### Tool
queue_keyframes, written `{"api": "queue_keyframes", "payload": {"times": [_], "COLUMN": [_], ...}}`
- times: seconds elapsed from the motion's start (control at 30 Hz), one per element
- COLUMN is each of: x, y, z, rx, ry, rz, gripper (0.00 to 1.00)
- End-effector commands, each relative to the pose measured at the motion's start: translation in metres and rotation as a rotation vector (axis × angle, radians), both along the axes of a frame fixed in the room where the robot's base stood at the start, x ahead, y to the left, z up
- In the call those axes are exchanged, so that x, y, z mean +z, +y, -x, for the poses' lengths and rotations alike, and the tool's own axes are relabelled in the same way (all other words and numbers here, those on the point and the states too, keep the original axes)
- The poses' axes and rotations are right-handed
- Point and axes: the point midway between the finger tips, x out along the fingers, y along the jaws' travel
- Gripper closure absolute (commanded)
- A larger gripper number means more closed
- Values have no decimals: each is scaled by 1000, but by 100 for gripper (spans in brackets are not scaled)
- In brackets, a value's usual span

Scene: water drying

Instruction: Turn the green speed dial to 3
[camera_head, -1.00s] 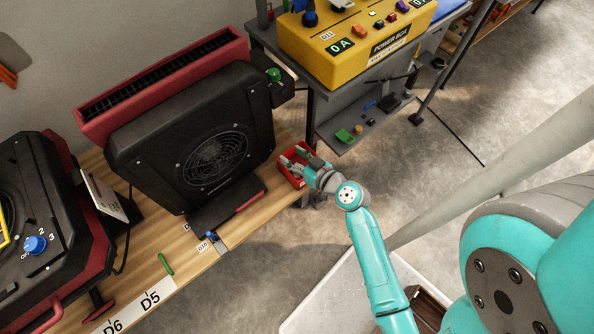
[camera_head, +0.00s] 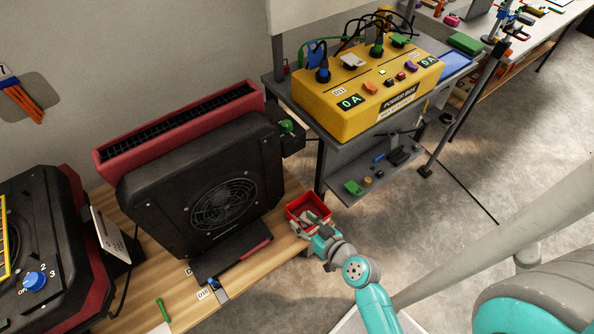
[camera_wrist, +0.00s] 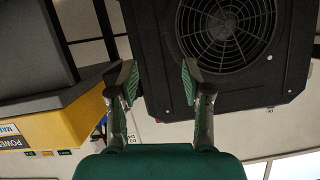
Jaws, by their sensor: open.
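The green dial (camera_head: 287,127) sits on a small dark box at the right end of the black fan unit (camera_head: 150,205), near its top. Its number marks are too small to read. I cannot make out the dial in the wrist view. My gripper (camera_head: 311,222) is in front of the fan's right lower corner, over or beside a red bin, well below the dial. In the wrist view my gripper (camera_wrist: 156,78) has its two fingers spread with nothing between them. The fan grille (camera_wrist: 228,30) shows beyond the right finger.
The red bin (camera_head: 296,209) is at the bench's right end. A yellow power box (camera_head: 345,108) with cables stands on a grey table to the right. Another black unit with a blue dial (camera_head: 35,281) is at the left. Open floor lies at the right.

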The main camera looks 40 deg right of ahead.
Motion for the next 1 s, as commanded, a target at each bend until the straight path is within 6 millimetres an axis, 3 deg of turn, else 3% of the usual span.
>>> {"api": "queue_keyframes", "payload": {"times": [0.17,0.47,1.0], "x": [3,17,70], "y": [-11,-44,-117], "z": [-16,-57,-115], "rx": [-71,-249,-446], "ry": [-33,-111,-114], "rz": [-228,-925,-2184], "gripper": [51,51,51]}}
